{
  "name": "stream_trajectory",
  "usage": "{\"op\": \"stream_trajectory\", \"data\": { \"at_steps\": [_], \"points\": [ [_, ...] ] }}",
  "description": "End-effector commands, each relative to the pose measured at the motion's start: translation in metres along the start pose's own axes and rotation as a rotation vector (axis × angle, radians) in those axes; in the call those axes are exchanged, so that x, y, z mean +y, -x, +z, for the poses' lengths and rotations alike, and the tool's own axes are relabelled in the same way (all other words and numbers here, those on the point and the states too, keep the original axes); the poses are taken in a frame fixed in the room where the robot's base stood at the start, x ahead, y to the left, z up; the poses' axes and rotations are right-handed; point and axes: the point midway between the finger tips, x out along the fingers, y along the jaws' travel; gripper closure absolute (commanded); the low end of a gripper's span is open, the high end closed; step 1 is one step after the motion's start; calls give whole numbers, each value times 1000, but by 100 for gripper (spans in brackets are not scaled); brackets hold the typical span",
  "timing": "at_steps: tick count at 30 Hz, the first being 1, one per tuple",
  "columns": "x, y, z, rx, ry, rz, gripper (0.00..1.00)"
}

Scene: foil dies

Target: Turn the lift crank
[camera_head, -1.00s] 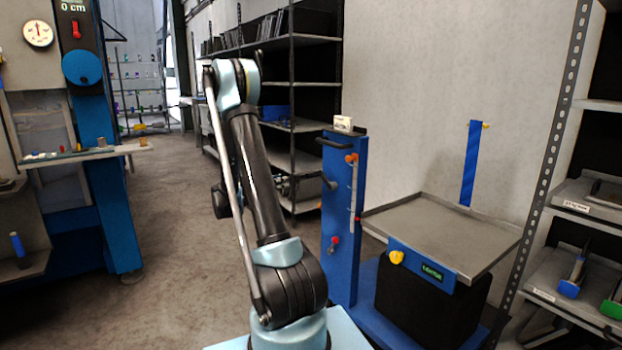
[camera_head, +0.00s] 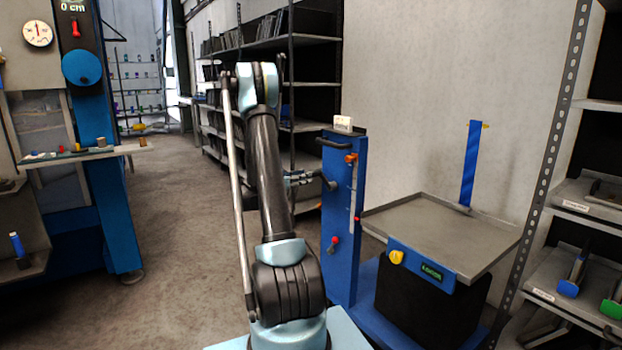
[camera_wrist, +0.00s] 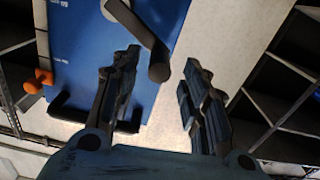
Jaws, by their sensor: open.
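The lift crank (camera_wrist: 152,45) is a dark arm with a round grey handle on the blue lift post. In the wrist view its handle end appears between my two fingertips; I cannot tell whether they touch it. In the head view the crank (camera_head: 329,184) sticks out from the left side of the blue post (camera_head: 342,230). My gripper (camera_wrist: 162,62) is open and empty, its fingers on either side of the handle. In the head view my gripper (camera_head: 303,178) reaches the post from the left, partly hidden behind my arm.
The post carries a black bar handle (camera_head: 344,142), an orange knob (camera_head: 351,158) and a red knob (camera_head: 334,241). A grey lift platform (camera_head: 430,235) stands to its right. Dark shelving (camera_head: 305,85) is behind. The floor at left is clear.

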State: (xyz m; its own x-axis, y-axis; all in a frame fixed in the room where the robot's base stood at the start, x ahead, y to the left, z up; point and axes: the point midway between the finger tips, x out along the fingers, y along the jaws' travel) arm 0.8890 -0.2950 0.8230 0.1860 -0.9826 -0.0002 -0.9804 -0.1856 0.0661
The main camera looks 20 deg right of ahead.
Motion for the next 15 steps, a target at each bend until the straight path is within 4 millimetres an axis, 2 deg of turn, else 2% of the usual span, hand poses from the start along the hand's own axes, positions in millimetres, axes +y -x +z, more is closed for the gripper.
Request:
{"op": "stream_trajectory", "data": {
  "at_steps": [1, 6, 15],
  "points": [
    [1, -10, 0, 0, 0, 3, 59],
    [0, -33, 0, 0, 0, 2, 59],
    [0, -50, 0, 0, 0, 0, 59]
  ]
}}
